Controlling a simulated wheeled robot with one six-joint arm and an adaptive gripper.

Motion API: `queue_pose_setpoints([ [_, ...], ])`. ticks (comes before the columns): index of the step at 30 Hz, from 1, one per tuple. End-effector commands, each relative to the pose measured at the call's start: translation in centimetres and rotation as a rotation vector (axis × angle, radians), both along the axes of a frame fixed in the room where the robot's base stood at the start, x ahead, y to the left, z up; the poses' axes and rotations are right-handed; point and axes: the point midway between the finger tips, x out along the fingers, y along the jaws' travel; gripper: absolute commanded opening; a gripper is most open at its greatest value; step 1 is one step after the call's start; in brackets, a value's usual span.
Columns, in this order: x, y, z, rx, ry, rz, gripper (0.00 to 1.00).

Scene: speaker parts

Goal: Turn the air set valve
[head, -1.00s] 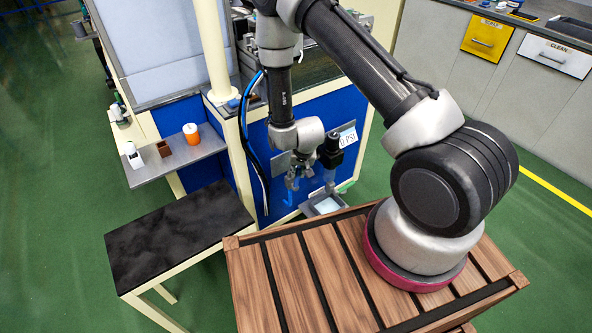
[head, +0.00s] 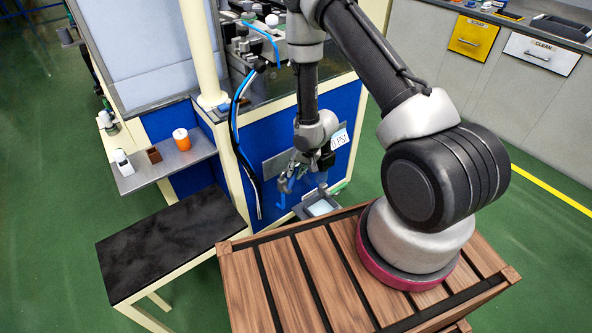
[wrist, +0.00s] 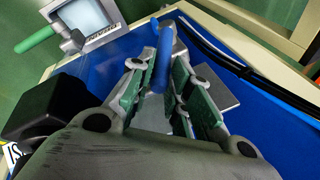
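The air set is mounted on the blue panel (head: 276,150), mostly hidden behind my wrist in the head view. Its "0 PSI" label (head: 339,138) shows beside the wrist. A blue valve lever (head: 283,187) hangs just below my gripper (head: 292,173). In the wrist view the blue lever (wrist: 163,58) stands between the fingertips of my gripper (wrist: 158,72), nearer the right one. The green-padded fingers are apart. I cannot tell whether either touches the lever. A black block-like part (wrist: 55,105) sits left of the gripper.
The green handle (wrist: 38,38) also shows in the wrist view. Black and blue hoses (head: 240,130) run down left of the panel. A black-topped table (head: 170,240) stands at left.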

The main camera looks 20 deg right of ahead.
Motion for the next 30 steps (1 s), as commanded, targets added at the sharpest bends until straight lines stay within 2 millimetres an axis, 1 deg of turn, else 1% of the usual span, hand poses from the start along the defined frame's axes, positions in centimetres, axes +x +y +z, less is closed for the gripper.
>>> queue_pose_setpoints([
  [1,0.0,0.0,0.0,0.000,0.000,0.001,0.33],
  [2,0.0,0.0,0.0,0.000,0.000,0.000,0.38],
  [11,-0.1,-0.1,0.0,-0.001,0.002,-0.001,0.38],
  [14,-0.2,-0.2,0.6,-0.001,0.002,-0.001,0.38],
  [17,-0.6,-0.6,2.1,-0.001,0.001,-0.003,0.38],
  [24,-1.9,-2.0,7.2,-0.001,-0.001,-0.003,0.38],
  [27,-2.5,-2.5,8.9,-0.001,0.000,-0.002,0.38],
  [30,-2.8,-2.8,10.2,-0.001,0.000,-0.001,0.38],
])
